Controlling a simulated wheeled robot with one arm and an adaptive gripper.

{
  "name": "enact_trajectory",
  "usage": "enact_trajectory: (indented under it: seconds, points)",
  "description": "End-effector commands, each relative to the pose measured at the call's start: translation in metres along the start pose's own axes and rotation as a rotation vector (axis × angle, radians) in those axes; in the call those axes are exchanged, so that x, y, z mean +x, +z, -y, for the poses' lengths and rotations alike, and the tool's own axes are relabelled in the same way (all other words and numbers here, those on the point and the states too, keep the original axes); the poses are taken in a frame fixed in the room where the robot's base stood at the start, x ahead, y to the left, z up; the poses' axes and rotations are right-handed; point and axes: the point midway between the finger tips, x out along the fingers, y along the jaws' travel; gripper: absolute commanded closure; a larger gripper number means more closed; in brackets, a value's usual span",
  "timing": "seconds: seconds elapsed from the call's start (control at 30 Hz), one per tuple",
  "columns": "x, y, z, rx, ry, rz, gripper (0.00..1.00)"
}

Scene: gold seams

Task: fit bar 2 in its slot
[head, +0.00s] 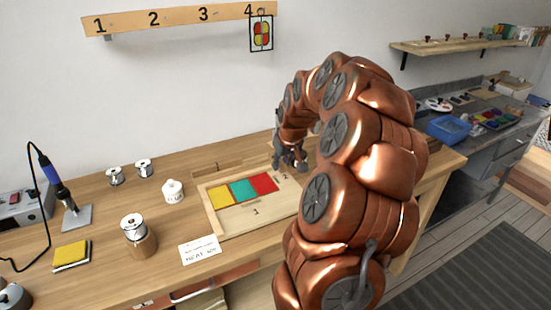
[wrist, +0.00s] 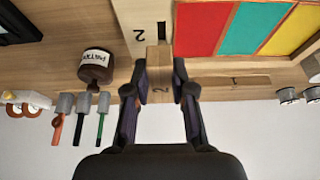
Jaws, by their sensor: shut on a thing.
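In the wrist view my gripper (wrist: 160,88) is shut on a small wooden bar (wrist: 159,92) marked 2. The bar is between the fingertips at the edge of the wooden board (wrist: 130,12). A 2 is printed on the board beside a short dark slot (wrist: 162,35), which lies just beyond the bar and in line with it. I cannot tell whether the bar touches the board. Red (wrist: 197,25), teal and yellow panels sit in the board. In the head view my gripper (head: 289,160) is at the back right of the board (head: 236,226); the bar is not distinct there.
A wooden strip marked 1 (wrist: 232,83) lies beside the board. A labelled dark jar (wrist: 96,66) and several handled tools (wrist: 80,118) are near my gripper. In the head view, a spool on a wooden block (head: 138,238) and a white card (head: 200,250) are left and front.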

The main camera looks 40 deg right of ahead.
Motion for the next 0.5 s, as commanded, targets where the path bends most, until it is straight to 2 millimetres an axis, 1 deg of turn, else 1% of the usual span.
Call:
enact_trajectory:
  seconds: [0.17,0.5]
  points:
    - [0.008,0.003,0.003,-0.005,-0.002,0.001,1.0]
    - [0.03,0.012,0.002,-0.003,-0.002,0.003,1.0]
